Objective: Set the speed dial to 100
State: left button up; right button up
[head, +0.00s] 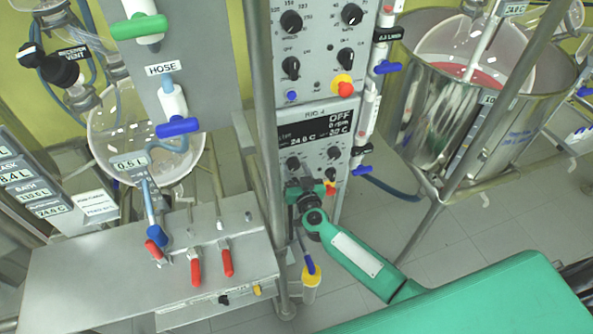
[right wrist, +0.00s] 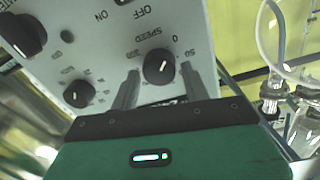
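The speed dial (right wrist: 156,63) is a round black knob with a pale pointer line on a light panel, under the word SPEED, which shows upside down in the right wrist view. My right gripper (right wrist: 159,72) is open, with one fingertip on either side of the dial; I cannot tell whether they touch it. In the head view my right gripper (head: 304,187) is at the lower part of the control panel (head: 312,119), and it hides part of the lower knobs. My left gripper is not in view.
Another black knob (right wrist: 78,93) is beside the speed dial. An upper panel with several knobs (head: 291,22) and a red-and-yellow button (head: 344,86) is above. A metal post (head: 264,120) stands just left of the panel. A steel vessel (head: 433,115) is to the right.

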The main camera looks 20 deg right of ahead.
jog(key=c, duration=0.6)
jog(key=shift+c, duration=0.2)
jog(key=shift+m, duration=0.3)
jog(key=m+p, duration=0.1)
jog(key=m, duration=0.1)
jog(key=shift+m+p, duration=0.3)
jog(key=shift+p, duration=0.05)
jog(key=m, duration=0.3)
jog(key=shift+d+p, duration=0.1)
jog(key=shift+p, duration=0.25)
jog(key=m, duration=0.5)
jog(key=shift+f+m+y, duration=0.15)
jog(key=shift+m+y, duration=0.15)
jog(key=shift+y, duration=0.1)
jog(key=m+b, duration=0.1)
jog(key=m, duration=0.4)
jog(key=shift+d+g, duration=0.1)
jog(key=shift+g, duration=0.2)
jog(key=shift+m+b, duration=0.3)
